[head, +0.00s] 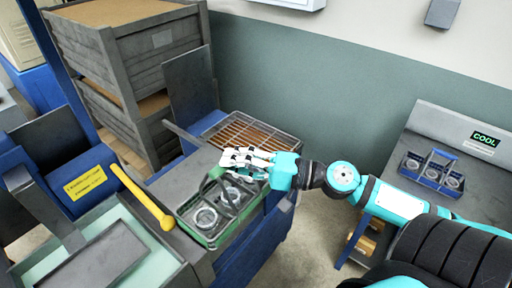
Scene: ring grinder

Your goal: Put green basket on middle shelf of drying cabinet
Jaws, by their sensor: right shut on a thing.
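The green basket (211,240) holds several round metal rings and sits on the grey bench top of the machine, left of centre. My right gripper (235,165) reaches in from the right and is shut on the green basket at its upper part by the handle. The fingers hide part of the handle and the basket's far end. The basket looks upright and at or very near the bench surface; I cannot tell if there is a gap. My left gripper is not in view. I cannot make out the drying cabinet or its middle shelf.
A wire rack (250,136) lies just behind the basket. A yellow handle (142,198) stands to its left. Stacked grey crates (125,50) are at the back left. A grey table (460,185) with a blue basket (432,172) and a COOL display (486,138) stands right.

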